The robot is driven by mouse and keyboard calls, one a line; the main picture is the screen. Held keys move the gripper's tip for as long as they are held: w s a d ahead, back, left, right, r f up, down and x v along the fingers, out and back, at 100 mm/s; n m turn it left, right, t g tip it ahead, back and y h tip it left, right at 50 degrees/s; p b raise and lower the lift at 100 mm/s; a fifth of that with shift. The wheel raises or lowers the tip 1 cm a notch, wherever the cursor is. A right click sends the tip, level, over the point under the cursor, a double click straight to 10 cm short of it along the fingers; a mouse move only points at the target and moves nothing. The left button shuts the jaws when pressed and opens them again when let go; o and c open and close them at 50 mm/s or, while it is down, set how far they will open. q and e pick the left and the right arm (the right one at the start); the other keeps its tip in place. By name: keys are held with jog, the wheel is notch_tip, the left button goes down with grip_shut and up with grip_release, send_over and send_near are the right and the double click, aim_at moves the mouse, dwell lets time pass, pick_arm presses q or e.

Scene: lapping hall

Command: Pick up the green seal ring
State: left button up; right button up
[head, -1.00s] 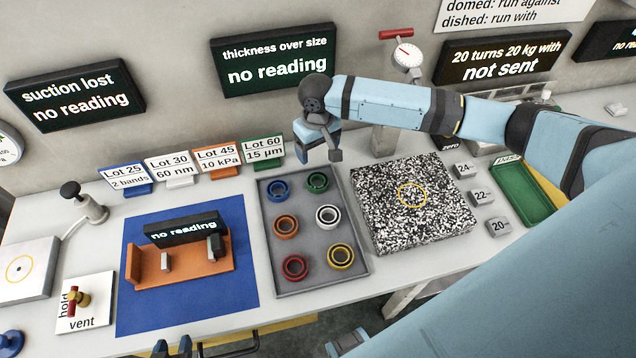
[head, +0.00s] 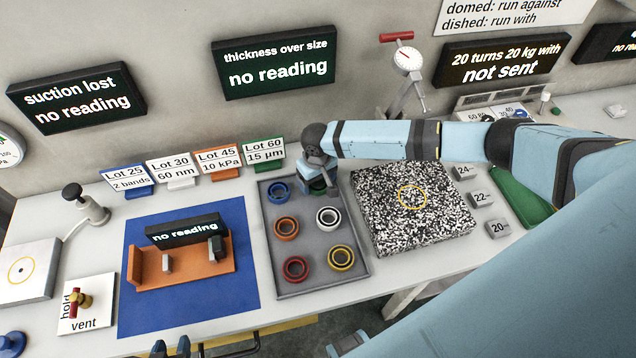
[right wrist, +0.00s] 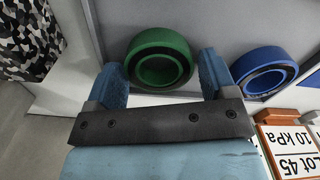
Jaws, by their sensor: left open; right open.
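The green seal ring (right wrist: 158,42) lies in the grey tray (head: 298,247). In the right wrist view it sits between the two fingers of my right gripper (right wrist: 164,72), with a gap on each side. In the head view my right gripper (head: 318,182) is over the tray's back right spot and hides most of the ring. The right gripper is open and holds nothing. My left gripper (head: 171,348) is open and empty at the bottom edge of the head view, in front of the bench.
A blue ring (head: 279,193) lies close beside the right gripper. Orange (head: 286,229), white (head: 328,218), red (head: 295,268) and yellow (head: 341,258) rings share the tray. A speckled plate (head: 430,235) stands right of it. Lot cards (head: 264,152) stand behind.

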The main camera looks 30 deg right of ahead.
jog(key=c, duration=0.7)
jog(key=shift+r, duration=0.1)
